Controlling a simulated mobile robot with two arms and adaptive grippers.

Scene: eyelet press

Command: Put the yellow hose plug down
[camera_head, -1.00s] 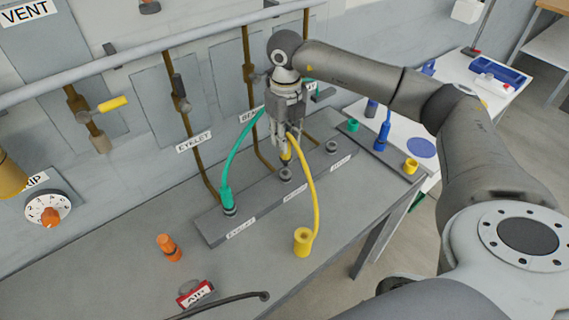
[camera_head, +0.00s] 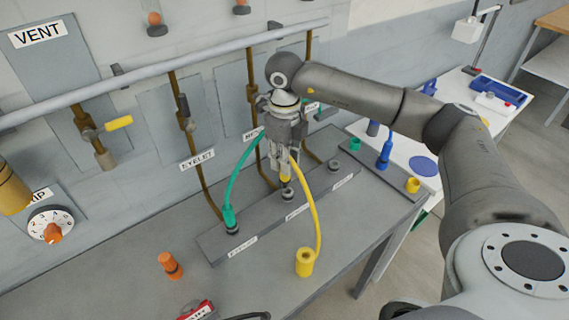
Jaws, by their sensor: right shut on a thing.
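My right gripper (camera_head: 286,160) is shut on the yellow hose plug (camera_head: 285,179), which points downward. The plug's tip is right at the middle socket (camera_head: 288,196) of the grey block (camera_head: 215,250); I cannot tell whether it is inside or just above. The yellow hose (camera_head: 318,210) arches from the plug to a yellow cylinder (camera_head: 305,262) on the bench. My left gripper is not in view.
A green hose (camera_head: 235,172) ends in a green plug (camera_head: 229,216) at the block's left socket. The right socket (camera_head: 334,166) is empty. Pipes with a yellow-handled valve (camera_head: 118,123) run along the wall.

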